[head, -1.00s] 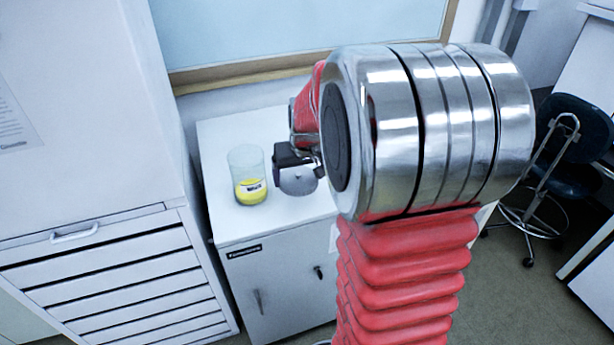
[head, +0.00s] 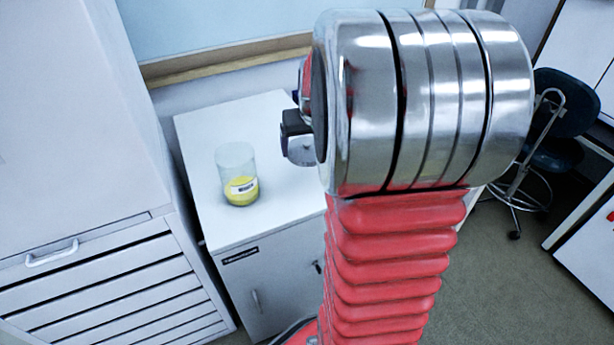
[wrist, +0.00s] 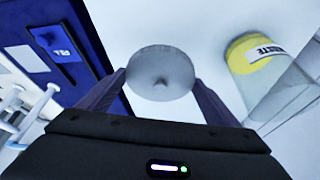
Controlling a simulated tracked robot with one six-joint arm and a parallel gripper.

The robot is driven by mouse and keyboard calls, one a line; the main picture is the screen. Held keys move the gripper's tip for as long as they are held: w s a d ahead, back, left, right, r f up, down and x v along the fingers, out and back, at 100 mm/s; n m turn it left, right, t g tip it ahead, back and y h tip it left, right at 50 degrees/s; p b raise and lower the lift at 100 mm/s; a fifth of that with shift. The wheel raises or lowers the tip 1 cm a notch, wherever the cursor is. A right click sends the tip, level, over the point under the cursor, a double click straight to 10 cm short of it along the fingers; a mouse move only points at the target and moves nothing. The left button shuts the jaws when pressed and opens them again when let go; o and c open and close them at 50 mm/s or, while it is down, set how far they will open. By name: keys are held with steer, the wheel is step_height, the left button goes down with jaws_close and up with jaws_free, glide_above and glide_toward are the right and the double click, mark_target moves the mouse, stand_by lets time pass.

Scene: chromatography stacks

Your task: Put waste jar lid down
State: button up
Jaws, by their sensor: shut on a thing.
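In the head view the lid (head: 303,152) shows only in part beside my gripper (head: 292,140), and my arm hides the rest. It is over or on the white cabinet top; I cannot tell whether it touches. The waste jar (head: 238,175) is clear, with yellow contents and a label, and stands open on the cabinet left of the lid. It also shows in the wrist view (wrist: 262,75).
The white cabinet (head: 215,215) has bare top around the jar. A grey drawer unit (head: 115,270) stands to its left. A dark chair (head: 560,110) is at the right. A blue thing (wrist: 60,50) is at the upper left in the wrist view.

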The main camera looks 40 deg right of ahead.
mark_target(311, 159)
step_height(311, 159, down, 6)
steer(key=shift+r, duration=0.1)
stand_by(0.4)
steer(key=shift+s+f, duration=0.1)
steer(key=shift+f, duration=1.85)
steer(key=shift+f, duration=0.1)
steer(key=o, duration=0.9)
steer(key=shift+o, duration=0.2)
steer(key=shift+r, duration=0.2)
steer(key=v, duration=1.2)
